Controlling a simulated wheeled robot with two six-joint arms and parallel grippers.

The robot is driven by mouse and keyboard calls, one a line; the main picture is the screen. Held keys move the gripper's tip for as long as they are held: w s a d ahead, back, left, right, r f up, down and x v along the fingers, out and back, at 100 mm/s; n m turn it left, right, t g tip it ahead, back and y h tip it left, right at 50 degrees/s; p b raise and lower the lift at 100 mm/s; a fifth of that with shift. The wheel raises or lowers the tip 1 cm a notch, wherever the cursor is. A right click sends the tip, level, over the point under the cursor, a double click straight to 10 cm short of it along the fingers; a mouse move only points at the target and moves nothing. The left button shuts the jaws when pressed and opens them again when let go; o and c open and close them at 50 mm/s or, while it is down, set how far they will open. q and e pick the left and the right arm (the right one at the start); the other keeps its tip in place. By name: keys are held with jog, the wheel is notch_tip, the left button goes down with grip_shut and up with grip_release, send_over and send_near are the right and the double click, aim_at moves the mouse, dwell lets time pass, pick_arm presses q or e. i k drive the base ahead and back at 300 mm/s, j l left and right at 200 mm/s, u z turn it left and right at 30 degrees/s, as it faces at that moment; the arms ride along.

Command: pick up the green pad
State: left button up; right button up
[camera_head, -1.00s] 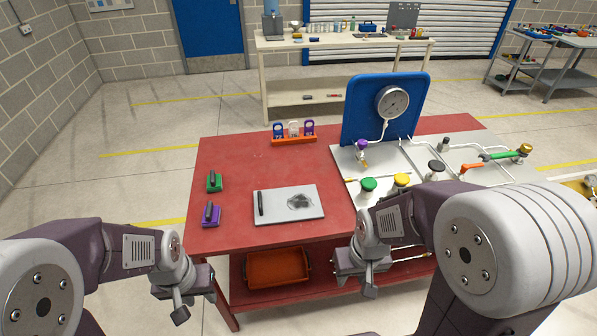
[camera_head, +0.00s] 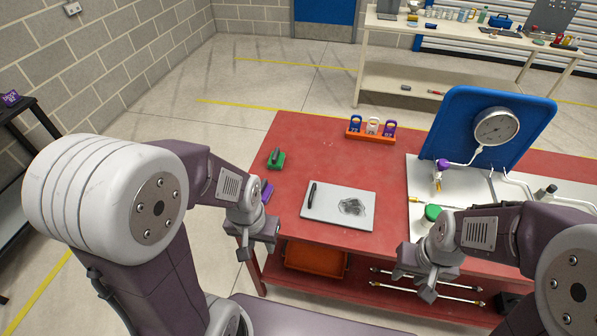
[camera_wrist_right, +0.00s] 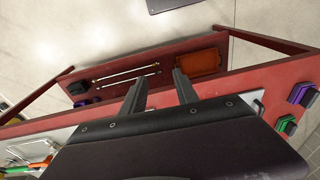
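The green pad (camera_head: 276,159), a small green block with a dark handle on top, lies near the left edge of the red table (camera_head: 315,150). It also shows at the right edge of the right wrist view (camera_wrist_right: 286,124). My left gripper (camera_head: 246,252) hangs at the table's front left corner, nearer to me than the pad and apart from it. Whether its fingers are open is unclear. My right gripper (camera_head: 415,287) is at the front edge, far to the right of the pad. In the right wrist view its two fingers (camera_wrist_right: 158,82) stand apart with nothing between them.
A purple pad (camera_head: 266,190) is partly hidden behind my left arm. A grey plate (camera_head: 326,216) with a dark smudge lies right of the pads. An orange rack (camera_head: 370,136) holds padlock-shaped tags. The blue gauge panel (camera_head: 460,120) stands at the right. Bare red surface surrounds the green pad.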

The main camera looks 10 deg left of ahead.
aim_at(277, 158)
jog(key=i+j+u, duration=0.45)
jog(key=j, duration=0.15)
jog(key=i+j+u, duration=0.4)
jog(key=j, duration=0.1)
